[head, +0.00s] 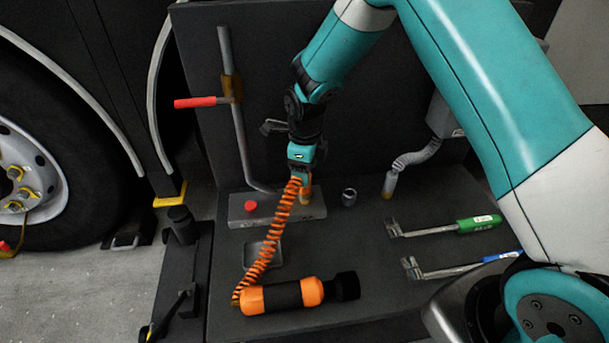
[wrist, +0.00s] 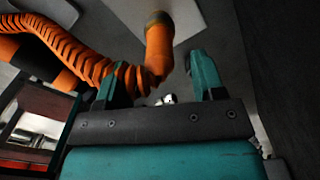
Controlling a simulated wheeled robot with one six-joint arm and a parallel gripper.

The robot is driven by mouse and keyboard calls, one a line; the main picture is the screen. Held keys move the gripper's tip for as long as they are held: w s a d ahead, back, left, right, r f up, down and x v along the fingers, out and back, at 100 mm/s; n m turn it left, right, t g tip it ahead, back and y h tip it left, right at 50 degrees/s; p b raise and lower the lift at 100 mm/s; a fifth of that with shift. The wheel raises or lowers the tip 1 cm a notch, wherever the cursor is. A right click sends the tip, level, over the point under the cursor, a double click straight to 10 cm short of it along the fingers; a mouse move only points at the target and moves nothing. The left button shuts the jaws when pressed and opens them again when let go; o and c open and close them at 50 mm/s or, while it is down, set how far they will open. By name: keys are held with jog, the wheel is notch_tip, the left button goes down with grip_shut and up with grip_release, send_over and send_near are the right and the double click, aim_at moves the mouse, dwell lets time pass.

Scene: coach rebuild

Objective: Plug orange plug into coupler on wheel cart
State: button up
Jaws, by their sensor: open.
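The orange plug (wrist: 160,48) is an orange cylinder at the end of an orange coiled cable (head: 272,240). In the wrist view its far end has a brownish ring at a grey plate (wrist: 188,15). In the head view it stands roughly upright at the grey block (head: 270,213), partly hidden by the coil and my gripper (head: 303,180). This brownish end may be the coupler; I cannot tell how deep the plug sits. My gripper is open, its teal fingertips (wrist: 160,78) on either side of the plug's line, with a gap visible on the right.
An orange-black cylinder (head: 285,295) lies in front, joined to the coil. A red button (head: 250,206) is on the block. A grey ring (head: 348,197), a hose with a tan end (head: 389,185), and green (head: 479,223) and blue-handled (head: 503,256) tools are to the right. A pipe (head: 240,130) rises at left.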

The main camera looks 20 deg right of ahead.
notch_tip(320, 180, up, 14)
jog(key=p, duration=0.2)
jog(key=s+a+r+n+y, duration=0.15)
jog(key=s+r+n, duration=0.25)
jog(key=s+n, duration=0.55)
jog(key=s+a+r+n+y, duration=0.15)
jog(key=s+r+n, duration=0.25)
jog(key=s+n, duration=0.6)
jog(key=s+a+r+n+y, duration=0.15)
jog(key=s+r+n, duration=0.25)
jog(key=s+n, duration=0.65)
notch_tip(320, 180, up, 20)
jog(key=w+n+p, duration=0.1)
jog(key=n+p, duration=0.1)
jog(key=p, duration=1.8)
jog(key=shift+a+f, duration=0.15)
